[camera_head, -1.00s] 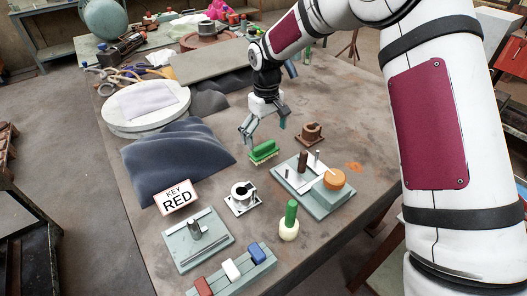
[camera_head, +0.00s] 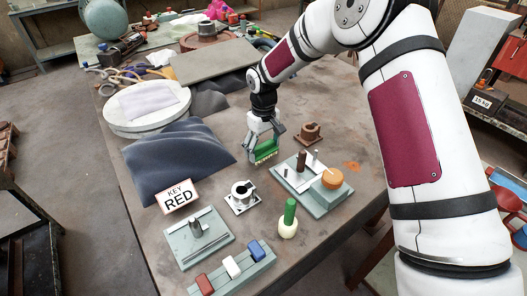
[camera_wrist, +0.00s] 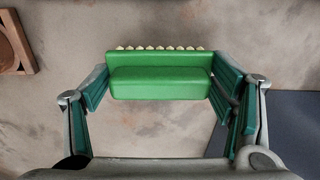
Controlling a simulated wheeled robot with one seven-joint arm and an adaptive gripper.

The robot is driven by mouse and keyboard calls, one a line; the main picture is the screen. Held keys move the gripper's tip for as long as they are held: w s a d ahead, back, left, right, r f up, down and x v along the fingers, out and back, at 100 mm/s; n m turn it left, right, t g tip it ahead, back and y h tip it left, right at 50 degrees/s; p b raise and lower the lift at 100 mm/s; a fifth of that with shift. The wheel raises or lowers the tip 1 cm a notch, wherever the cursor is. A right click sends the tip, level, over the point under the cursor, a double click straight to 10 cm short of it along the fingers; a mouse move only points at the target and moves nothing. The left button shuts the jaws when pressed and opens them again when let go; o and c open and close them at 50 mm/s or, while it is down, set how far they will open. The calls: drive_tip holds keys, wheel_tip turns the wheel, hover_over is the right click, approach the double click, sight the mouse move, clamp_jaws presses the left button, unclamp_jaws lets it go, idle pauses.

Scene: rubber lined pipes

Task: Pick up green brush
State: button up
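The green brush (camera_head: 265,151) is a block with a row of pale bristle tufts. It is at the middle of the table in the head view, between the fingers of my gripper (camera_head: 264,147). In the wrist view the brush (camera_wrist: 160,76) lies crosswise. A teal finger pad of my gripper (camera_wrist: 160,84) is at each end of it. The pads appear to meet the brush ends, but I cannot tell whether they press on it. Whether the brush rests on the table or is just above it is not clear.
A brown fixture (camera_head: 308,132) and a grey-green peg board (camera_head: 312,190) with an orange disc stand to the right. Dark cloth (camera_head: 180,158) lies left.

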sight(263, 145)
drive_tip(key=shift+c, duration=1)
wheel_tip(263, 145, up, 10)
drive_tip(key=shift+b, duration=0.65)
drive_tip(key=o, duration=0.7)
drive_tip(key=shift+c, duration=0.2)
drive_tip(key=c, duration=0.5)
drive_tip(key=shift+r, duration=0.1)
